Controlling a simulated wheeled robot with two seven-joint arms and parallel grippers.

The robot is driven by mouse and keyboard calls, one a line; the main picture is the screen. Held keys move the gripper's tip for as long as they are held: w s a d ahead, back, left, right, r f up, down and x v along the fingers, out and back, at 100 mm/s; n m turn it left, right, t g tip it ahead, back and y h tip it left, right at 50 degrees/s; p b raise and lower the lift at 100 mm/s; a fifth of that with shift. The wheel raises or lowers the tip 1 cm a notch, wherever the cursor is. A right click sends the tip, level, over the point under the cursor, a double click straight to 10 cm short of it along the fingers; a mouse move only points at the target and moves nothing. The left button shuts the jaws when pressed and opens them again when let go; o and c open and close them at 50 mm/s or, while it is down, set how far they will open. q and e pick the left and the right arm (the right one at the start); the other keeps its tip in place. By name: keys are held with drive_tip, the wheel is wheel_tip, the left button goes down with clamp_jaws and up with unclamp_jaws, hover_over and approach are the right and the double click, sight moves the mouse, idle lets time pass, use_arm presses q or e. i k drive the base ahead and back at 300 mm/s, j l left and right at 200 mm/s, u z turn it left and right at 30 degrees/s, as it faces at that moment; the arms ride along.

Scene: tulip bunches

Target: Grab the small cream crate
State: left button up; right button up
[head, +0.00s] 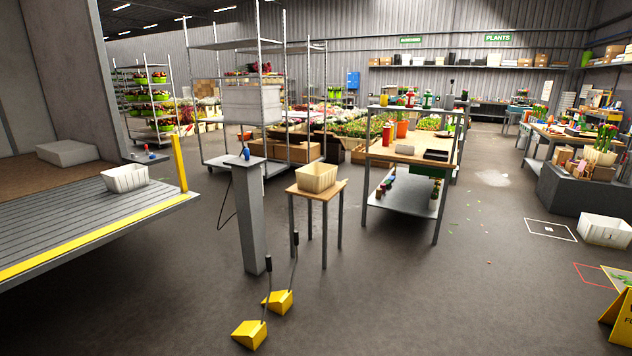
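A small cream crate (316,178) stands upright on a small wooden-topped stand (298,190) with thin dark legs, near the middle of the head view. The crate looks empty, though its floor is only partly visible. Neither of my grippers shows in the head view, and nothing touches the crate.
A grey pillar (248,217) stands just left of the stand. Two yellow wheel chocks (250,333) with upright handles lie in front. White crates sit on the ramp (125,178) and the right floor (604,231). A workbench (412,152) stands behind right.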

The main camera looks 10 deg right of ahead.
sight(317, 177)
drive_tip(key=i+l+z, duration=0.35)
drive_tip(key=i, duration=0.15)
drive_tip(key=i+l+z, duration=0.15)
drive_tip(key=i+z, duration=0.15)
drive_tip(key=i, duration=0.25)
drive_tip(key=i+z, duration=0.35)
drive_tip(key=i, duration=0.2)
